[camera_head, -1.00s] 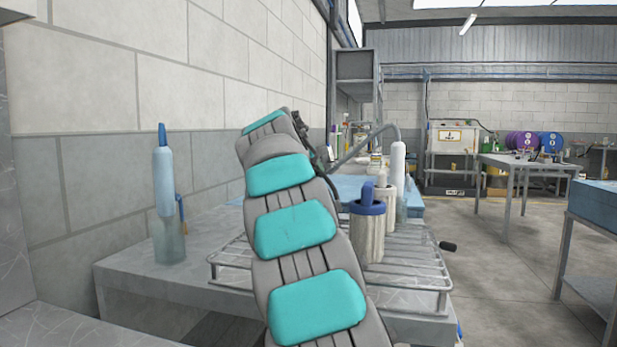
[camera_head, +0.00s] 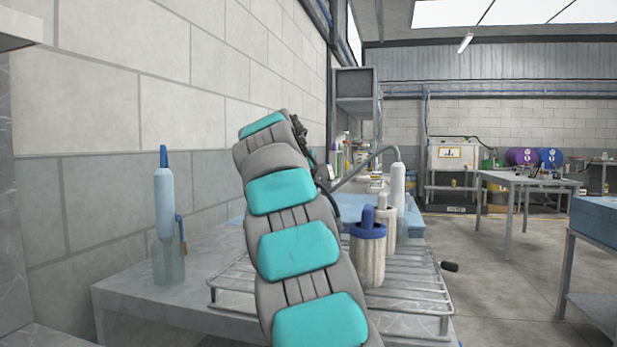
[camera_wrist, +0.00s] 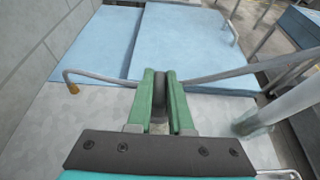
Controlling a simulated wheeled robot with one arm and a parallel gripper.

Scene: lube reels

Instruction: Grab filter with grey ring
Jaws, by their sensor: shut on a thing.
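My gripper (camera_wrist: 161,75) has two green fingers and shows in the wrist view, close together. They are shut on a dark grey rounded piece (camera_wrist: 171,79), with a little tan surface showing between them. It fits the filter with grey ring, but most of it is hidden by the fingers. In the head view my arm hides my gripper and what it holds. A pale filter with a blue ring (camera_head: 368,232) stands upright on the wire rack (camera_head: 420,290). A cream filter (camera_head: 386,212) stands just behind it.
A pale blue bottle (camera_head: 164,215) stands on the bench's left end near the block wall. A white cylinder (camera_head: 398,190) stands behind the filters. Light blue slabs (camera_wrist: 190,40) lie beyond the fingers, with grey bars on both sides. Open floor lies to the right.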

